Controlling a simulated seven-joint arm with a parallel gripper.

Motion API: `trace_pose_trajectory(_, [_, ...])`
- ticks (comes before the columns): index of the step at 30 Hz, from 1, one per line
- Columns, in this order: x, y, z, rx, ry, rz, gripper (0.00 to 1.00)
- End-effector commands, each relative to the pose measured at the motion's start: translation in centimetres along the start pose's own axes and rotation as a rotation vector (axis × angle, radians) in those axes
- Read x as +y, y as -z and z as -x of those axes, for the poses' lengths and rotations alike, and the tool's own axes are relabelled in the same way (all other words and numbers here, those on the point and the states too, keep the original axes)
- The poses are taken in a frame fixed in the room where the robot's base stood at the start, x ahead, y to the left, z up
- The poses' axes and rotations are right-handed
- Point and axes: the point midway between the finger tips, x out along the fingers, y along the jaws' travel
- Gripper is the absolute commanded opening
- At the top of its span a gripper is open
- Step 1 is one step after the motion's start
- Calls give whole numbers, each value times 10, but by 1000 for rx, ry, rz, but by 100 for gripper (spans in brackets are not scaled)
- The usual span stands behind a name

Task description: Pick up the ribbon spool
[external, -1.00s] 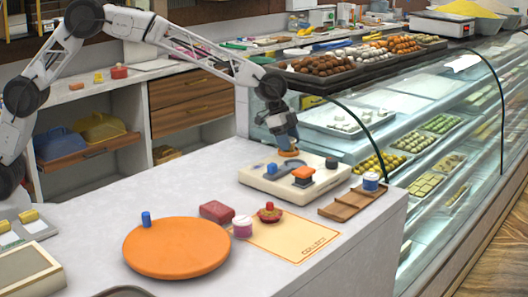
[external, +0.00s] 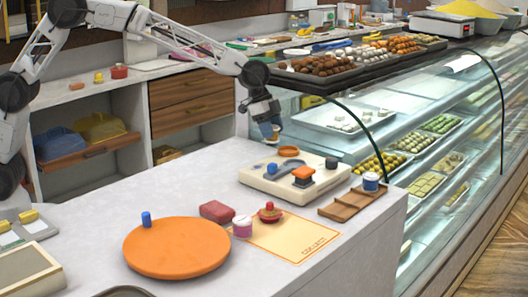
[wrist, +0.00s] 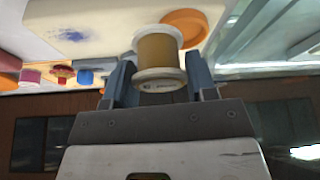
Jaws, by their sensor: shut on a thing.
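My gripper (wrist: 160,82) is shut on the ribbon spool (wrist: 158,52), which has gold ribbon between two pale flanges. In the wrist view the spool sits between the two fingers. In the external view my gripper (external: 271,137) is raised just behind and left of the cream board (external: 258,181), clear of it. There the spool (external: 267,130) shows only as a small tan patch between the fingers. The board carries an orange ring (external: 289,151), a blue knob, a grey lever and an orange-and-black block.
An orange round board (external: 178,250) with a blue peg, a dark red box (external: 217,212), a pink-and-white jar (external: 242,227) and a small red pot (external: 270,213) stand in front. A wooden tray (external: 347,205) and the glass display case (external: 400,130) are to the right. The counter's left middle is clear.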

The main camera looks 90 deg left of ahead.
Motion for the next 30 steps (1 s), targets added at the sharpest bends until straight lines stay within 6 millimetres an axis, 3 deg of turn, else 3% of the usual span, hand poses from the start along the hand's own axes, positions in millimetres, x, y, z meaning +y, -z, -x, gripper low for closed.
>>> trace_pose_trajectory(15, [39,-54,30,-1,0,-1,28])
trace_pose_trajectory(30, [57,-79,43,-1,-1,0,28])
